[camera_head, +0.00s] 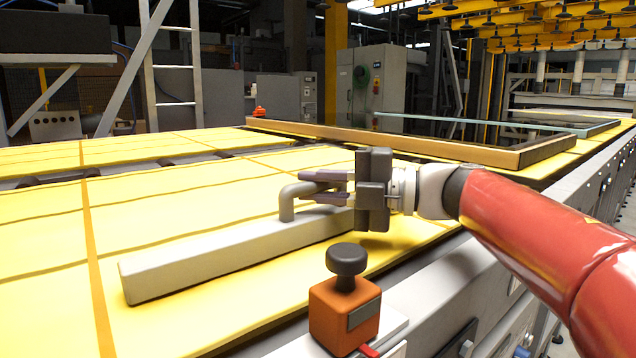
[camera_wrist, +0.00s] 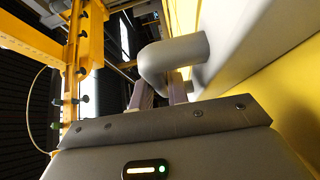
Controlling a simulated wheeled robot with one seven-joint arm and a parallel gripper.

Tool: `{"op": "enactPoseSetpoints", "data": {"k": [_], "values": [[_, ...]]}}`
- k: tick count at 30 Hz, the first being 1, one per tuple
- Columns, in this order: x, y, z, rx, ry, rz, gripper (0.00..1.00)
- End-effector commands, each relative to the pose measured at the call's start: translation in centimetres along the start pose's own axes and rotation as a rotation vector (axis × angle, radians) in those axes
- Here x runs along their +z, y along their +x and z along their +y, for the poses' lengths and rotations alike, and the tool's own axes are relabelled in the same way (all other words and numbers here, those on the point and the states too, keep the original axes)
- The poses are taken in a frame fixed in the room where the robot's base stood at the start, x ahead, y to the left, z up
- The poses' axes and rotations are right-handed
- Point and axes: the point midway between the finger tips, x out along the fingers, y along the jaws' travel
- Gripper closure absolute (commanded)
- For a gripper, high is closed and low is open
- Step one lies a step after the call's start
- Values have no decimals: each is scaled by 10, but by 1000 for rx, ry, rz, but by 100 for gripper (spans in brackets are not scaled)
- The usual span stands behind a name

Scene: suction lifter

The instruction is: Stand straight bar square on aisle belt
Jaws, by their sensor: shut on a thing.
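The straight bar (camera_head: 220,255) is a long light-grey block with a bent tube handle (camera_head: 288,203) on its top. It lies low over the yellow aisle belt (camera_head: 45,285), its near left end closest to me, at an angle to the orange belt seam. I cannot tell whether its whole underside touches the belt. My gripper (camera_head: 325,188) reaches in from the right and is shut on the handle. In the wrist view the handle (camera_wrist: 172,58) sits at the fingers, with the bar's grey side (camera_wrist: 245,40) behind it. The bar's far end is hidden behind my gripper.
A wooden frame (camera_head: 400,141) with a glass-like strip lies on the belt behind my gripper. The belt left of the bar is clear.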

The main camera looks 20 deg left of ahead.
Motion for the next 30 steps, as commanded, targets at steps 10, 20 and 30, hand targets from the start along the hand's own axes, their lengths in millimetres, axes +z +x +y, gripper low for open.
{"op": "enactPoseSetpoints", "data": {"k": [10, 20, 30], "values": [[0, 0, 1, 1, -2, 0, 58], [1, -9, -1, -1, -1, -2, 58], [1, -64, 0, 1, -2, -3, 58]]}}
